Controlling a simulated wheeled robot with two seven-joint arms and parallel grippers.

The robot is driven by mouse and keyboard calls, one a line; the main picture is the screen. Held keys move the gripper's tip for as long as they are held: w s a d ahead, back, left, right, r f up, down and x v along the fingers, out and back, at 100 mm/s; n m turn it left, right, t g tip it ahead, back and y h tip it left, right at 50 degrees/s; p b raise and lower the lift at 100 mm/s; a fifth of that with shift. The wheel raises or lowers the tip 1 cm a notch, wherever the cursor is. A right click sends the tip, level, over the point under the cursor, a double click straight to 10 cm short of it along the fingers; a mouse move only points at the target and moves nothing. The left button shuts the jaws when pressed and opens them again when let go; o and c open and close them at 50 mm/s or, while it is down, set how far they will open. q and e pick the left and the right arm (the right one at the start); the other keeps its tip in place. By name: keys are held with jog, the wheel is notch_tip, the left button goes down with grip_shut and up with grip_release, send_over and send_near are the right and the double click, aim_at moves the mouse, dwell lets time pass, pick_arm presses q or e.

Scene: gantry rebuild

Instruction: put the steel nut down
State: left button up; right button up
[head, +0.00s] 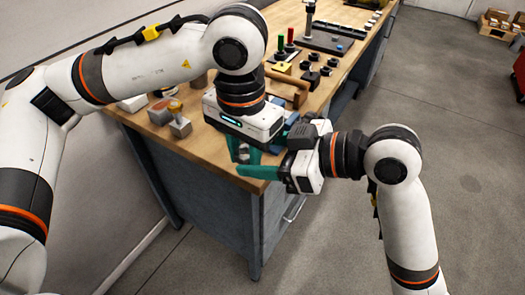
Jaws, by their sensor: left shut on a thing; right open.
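My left gripper (243,153) points down over the near corner of the wooden workbench (205,157), with its green fingers shut on the steel nut (242,152). Only a small grey part of the nut shows between the fingers; I cannot tell whether it touches the bench top. My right gripper (258,162) comes in from the right, close beside the left one at the bench edge. Its green fingers are open, and one reaches out in front of the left gripper's fingertips.
Grey and brown blocks (178,124) stand on the bench left of my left gripper. A brown handle-like object (290,88), black knobs and red and green posts (289,40) lie farther back. A dark fixture (325,38) stands beyond.

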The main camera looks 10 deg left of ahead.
jog(key=shift+c, duration=0.2)
jog(key=c, duration=1)
pick_arm(q)
jog(key=o, duration=1.1)
jog(key=shift+c, duration=0.2)
jog(key=shift+s, duration=0.1)
pick_arm(e)
jog(key=shift+w, duration=0.15)
pick_arm(q)
jog(key=shift+d, duration=0.1)
